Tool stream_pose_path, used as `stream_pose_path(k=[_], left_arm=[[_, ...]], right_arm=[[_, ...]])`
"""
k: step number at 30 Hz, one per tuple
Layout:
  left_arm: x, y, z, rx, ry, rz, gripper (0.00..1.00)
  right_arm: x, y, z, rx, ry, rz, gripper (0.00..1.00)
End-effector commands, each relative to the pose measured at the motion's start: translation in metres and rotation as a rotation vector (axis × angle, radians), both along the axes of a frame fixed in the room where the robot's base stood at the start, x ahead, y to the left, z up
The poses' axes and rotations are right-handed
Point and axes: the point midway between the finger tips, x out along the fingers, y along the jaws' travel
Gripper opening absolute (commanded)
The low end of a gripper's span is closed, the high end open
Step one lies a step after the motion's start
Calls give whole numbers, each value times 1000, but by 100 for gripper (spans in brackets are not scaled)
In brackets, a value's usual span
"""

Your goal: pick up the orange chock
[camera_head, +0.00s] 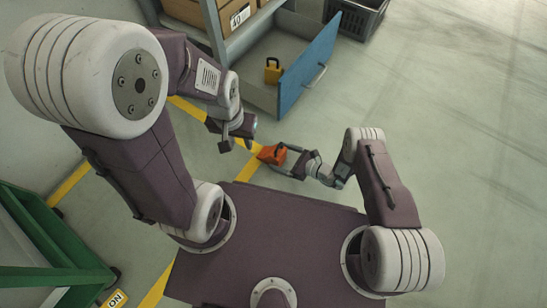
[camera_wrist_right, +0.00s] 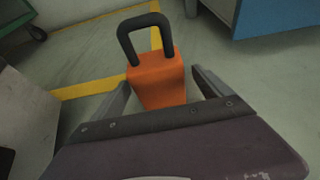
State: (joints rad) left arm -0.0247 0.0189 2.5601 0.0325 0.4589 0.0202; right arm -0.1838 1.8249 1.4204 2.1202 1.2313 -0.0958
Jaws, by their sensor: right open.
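The orange chock (camera_head: 269,154) is a wedge-like block with a dark looped handle, on the floor by the yellow line. In the right wrist view the orange chock (camera_wrist_right: 160,82) stands with its handle pointing away from me. My right gripper (camera_head: 285,159) is open, with one finger on each side of the chock's near part. The fingers (camera_wrist_right: 160,92) look apart from its sides; contact cannot be told. My left gripper (camera_head: 238,142) is a little up and left of the chock, with its fingers spread and nothing seen between them.
An open drawer with a blue front (camera_head: 308,67) holds a yellow block with a dark handle (camera_head: 273,71). A dark crate (camera_head: 359,17) stands behind it. A green cart (camera_head: 48,238) is at lower left. The floor at right is clear.

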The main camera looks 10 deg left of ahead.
Motion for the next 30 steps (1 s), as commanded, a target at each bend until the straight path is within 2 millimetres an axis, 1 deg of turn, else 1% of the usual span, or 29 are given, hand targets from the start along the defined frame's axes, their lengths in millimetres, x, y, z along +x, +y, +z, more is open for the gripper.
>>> stream_pose_path(k=[2, 3, 6, 8, 12, 17, 18, 20, 21, 23, 24, 26, 27, 28, 30], left_arm=[[0, 0, -11, 0, 0, 0, 36], [0, 0, -20, 0, -1, 0, 36], [0, 0, -40, 0, 0, 0, 36], [0, 0, -46, 0, 0, 0, 36], [0, 0, -49, 0, 0, 0, 36], [0, 0, -47, 0, 0, 0, 36], [0, 0, -47, 0, 0, 0, 36], [0, 0, -47, 0, 0, 0, 36], [0, 0, -47, 0, 0, 0, 36], [0, 0, -47, 0, 0, 0, 36], [0, 0, -47, 0, 0, 0, 36], [0, 0, -47, 0, 0, 0, 36], [0, 0, -47, 0, 0, 0, 36], [0, 0, -47, 0, 0, 0, 36], [0, 0, -47, 0, 0, 0, 36]], right_arm=[[1, 6, -7, 0, -1, 4, 89], [3, 12, -12, 1, -2, 5, 89], [7, 28, -21, -1, -3, 6, 89], [10, 36, -23, 0, -2, 5, 89], [14, 45, -21, 0, -1, 4, 89], [14, 45, -19, 0, 1, 2, 89], [14, 45, -19, 0, 1, 2, 86], [14, 45, -19, 0, 1, 2, 70], [14, 45, -19, 0, 1, 2, 58], [14, 45, -19, 0, 1, 2, 42], [14, 45, -19, 0, 0, 2, 31], [14, 45, -19, 0, 0, 2, 14], [14, 45, -19, -1, 0, 2, 3], [14, 45, -19, -1, 0, 2, 0], [14, 45, -18, 1, -2, 2, 0]])
